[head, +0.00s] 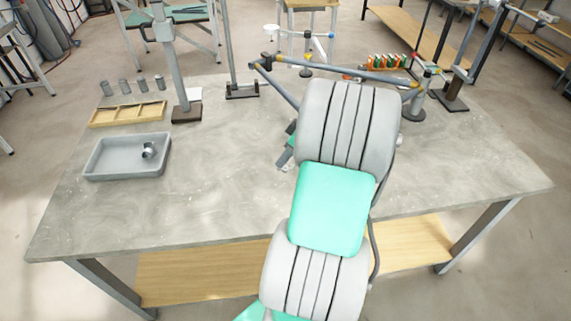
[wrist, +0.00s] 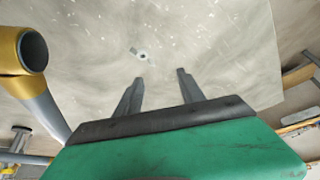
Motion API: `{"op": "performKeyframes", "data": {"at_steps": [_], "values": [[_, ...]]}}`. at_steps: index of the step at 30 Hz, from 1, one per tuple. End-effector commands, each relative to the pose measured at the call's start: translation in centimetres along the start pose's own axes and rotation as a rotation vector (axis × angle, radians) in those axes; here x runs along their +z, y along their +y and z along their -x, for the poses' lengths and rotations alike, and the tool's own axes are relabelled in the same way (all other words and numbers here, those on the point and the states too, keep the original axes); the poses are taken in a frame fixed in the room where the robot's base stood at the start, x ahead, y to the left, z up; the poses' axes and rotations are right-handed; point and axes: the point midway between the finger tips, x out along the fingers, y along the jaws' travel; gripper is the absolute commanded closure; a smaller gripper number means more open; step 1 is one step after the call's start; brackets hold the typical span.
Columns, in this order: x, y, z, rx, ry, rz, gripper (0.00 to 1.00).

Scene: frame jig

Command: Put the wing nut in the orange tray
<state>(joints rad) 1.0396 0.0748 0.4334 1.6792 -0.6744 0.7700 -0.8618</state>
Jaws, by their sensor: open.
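A small metallic piece, which looks like the wing nut (wrist: 140,53), lies on the grey tabletop in the wrist view. It is just beyond my gripper (wrist: 159,76) and slightly left of the middle of the jaws. My gripper is open, with nothing between its two dark fingers. In the head view my arm hides most of the gripper and the small piece. I cannot make out an orange tray for certain; a small orange-red patch (head: 351,77) shows behind the tube at the back, partly covered.
A grey tray (head: 96,170) holding a metal fitting stands at the table's left. Behind it are a tan divided tray (head: 100,119) and several grey cylinders. Posts and tubes of the frame jig (head: 285,62) rise at the back. The front left of the table (head: 200,215) is clear.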

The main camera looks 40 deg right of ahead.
Motion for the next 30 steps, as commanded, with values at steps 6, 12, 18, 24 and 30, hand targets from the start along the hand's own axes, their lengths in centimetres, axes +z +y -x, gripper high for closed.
{"op": "performKeyframes", "data": {"at_steps": [6,12,18,24,30], "values": [[3.2,3.1,-0.2,0.008,0.055,0.04,0.54],[2.9,3.0,-3.0,0.007,0.054,0.042,0.54],[2.7,2.9,-6.5,0.009,0.053,0.041,0.54],[2.7,3.0,-7.3,0.011,0.053,0.041,0.54],[2.8,3.0,-7.3,0.011,0.053,0.041,0.64]]}}
